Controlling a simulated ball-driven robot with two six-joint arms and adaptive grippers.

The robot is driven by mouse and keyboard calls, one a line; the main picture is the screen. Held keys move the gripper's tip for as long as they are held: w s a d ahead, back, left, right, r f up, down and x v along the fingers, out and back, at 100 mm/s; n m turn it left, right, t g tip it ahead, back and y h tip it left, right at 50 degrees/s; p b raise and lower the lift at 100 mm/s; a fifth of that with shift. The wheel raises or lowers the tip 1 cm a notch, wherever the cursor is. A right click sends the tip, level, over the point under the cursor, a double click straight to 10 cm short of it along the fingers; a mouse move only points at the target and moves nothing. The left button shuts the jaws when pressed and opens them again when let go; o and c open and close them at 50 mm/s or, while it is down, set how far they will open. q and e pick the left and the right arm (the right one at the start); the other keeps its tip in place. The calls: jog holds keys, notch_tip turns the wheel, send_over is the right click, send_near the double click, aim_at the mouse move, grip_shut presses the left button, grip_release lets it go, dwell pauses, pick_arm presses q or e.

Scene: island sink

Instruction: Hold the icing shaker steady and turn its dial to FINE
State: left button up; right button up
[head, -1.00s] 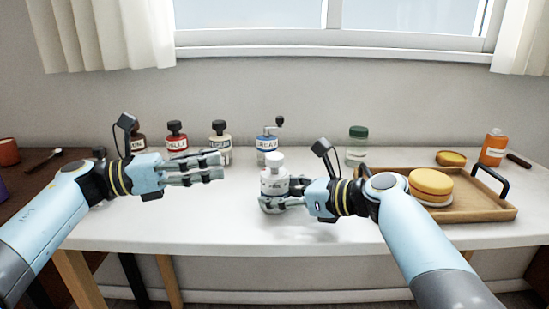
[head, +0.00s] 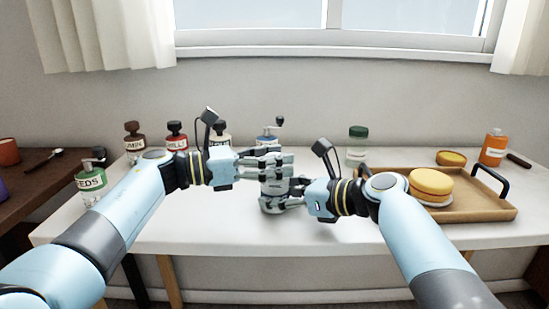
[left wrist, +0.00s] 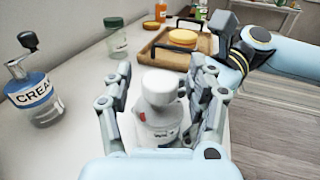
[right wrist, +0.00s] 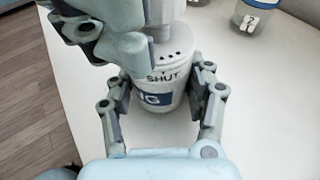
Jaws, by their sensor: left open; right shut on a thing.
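The icing shaker is a white and grey jar standing upright on the white table; it shows in the right wrist view (right wrist: 158,85), with "SHUT" and a row of dots near its top and a dark label below. My right gripper (head: 283,204) is shut on its lower body. My left gripper (head: 280,163) is open, with its fingers on either side of the shaker's white top knob (left wrist: 160,88). In the head view the left fingers hide most of the shaker's top. Whether they touch the knob I cannot tell.
A jar labelled CREA (left wrist: 38,98) with a crank stands behind. Other labelled jars (head: 176,137) line the wall, with a green-lidded jar (head: 357,146).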

pick_arm(q)
grip_shut()
jog(key=shift+s+f+n+t+y, duration=0.15)
jog(key=shift+n+t+y, duration=0.45)
jog(key=shift+n+t, duration=0.55)
jog(key=shift+n+t+y, duration=0.35)
jog(key=shift+t+y, duration=0.15)
jog(key=shift+t, duration=0.45)
grip_release()
jog(key=v, duration=1.1)
jog(key=shift+a, duration=0.45)
